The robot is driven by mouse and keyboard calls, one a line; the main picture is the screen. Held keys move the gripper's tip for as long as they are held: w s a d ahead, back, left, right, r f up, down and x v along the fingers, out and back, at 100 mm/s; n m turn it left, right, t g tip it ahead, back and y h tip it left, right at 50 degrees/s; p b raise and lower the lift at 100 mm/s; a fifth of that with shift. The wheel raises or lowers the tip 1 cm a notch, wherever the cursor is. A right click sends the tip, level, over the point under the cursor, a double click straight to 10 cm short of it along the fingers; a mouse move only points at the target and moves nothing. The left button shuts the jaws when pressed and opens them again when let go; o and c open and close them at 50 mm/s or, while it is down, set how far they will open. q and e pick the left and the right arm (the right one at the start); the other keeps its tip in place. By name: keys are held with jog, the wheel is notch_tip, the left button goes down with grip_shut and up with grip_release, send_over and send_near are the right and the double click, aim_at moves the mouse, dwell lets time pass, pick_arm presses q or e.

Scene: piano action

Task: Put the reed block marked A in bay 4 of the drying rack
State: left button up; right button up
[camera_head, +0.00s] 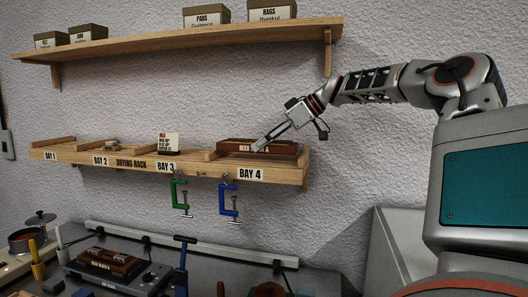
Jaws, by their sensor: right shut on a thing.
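A dark reddish-brown block (285,148) with a small pale label sits in bay 4 of the wooden drying rack (297,171); the label's letter is too small to read. It appears to rest on the rack, lying lengthwise. My right gripper (258,146) reaches down from the upper right and is shut on this block near its label. The fingertips cover part of the block's front. My left gripper is not in view.
A card (169,142) stands in bay 3 and a small object (112,145) lies in bay 2. Green (177,192) and blue (224,198) clamps hang from the rack. A shelf (180,40) with boxes is above. Another brown block (105,261) sits on a bench device.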

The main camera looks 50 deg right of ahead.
jog(key=shift+f, duration=1.25)
jog(key=shift+f, duration=0.15)
jog(key=o, duration=1.3)
jog(key=shift+d, duration=0.1)
jog(key=shift+r, duration=0.2)
notch_tip(320, 180, up, 7)
send_over(296, 144)
jog(key=shift+s+b, duration=0.15)
jog(key=shift+b, duration=0.15)
